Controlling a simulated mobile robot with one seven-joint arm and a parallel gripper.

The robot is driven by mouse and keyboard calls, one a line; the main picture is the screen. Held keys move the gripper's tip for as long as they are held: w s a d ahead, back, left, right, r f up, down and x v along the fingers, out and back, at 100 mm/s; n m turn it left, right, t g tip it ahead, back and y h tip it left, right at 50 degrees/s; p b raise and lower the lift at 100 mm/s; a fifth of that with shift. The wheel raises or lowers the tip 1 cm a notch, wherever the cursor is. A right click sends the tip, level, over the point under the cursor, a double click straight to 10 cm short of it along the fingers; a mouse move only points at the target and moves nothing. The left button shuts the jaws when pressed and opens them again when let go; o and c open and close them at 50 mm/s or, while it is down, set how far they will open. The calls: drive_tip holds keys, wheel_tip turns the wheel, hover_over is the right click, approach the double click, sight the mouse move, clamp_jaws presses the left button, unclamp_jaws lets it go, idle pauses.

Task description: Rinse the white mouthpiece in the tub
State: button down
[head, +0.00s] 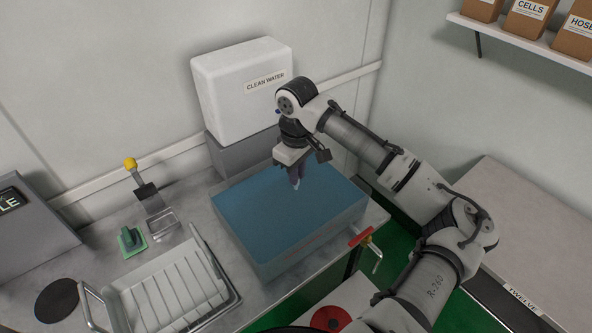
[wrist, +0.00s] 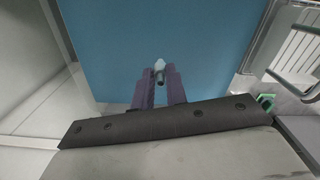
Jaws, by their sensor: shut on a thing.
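My gripper (head: 295,178) points down over the tub (head: 318,237), which is full of blue water (head: 262,215). In the wrist view the purple fingers (wrist: 158,88) are shut on the white mouthpiece (wrist: 159,66), whose pale tip sticks out beyond them over the blue. A small grey part shows between the fingers below the white tip. In the head view the mouthpiece is a tiny pale spot at the fingertips. I cannot tell whether its tip touches the water. The rest of it is hidden by the fingers.
A white "CLEAN WATER" container (head: 240,90) stands behind the tub. A wire-handled drying rack (head: 165,290) lies to the left, with a green item (head: 131,240) and a yellow-knobbed stand (head: 145,190) beyond it. A red-handled tap (head: 361,238) is at the tub's right front.

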drive_tip(key=shift+f+b, duration=3.75)
drive_tip(key=shift+f, duration=3.05)
wheel_tip(320, 180, up, 9)
drive_tip(key=p, duration=0.7)
drive_tip(key=shift+r, duration=2.5)
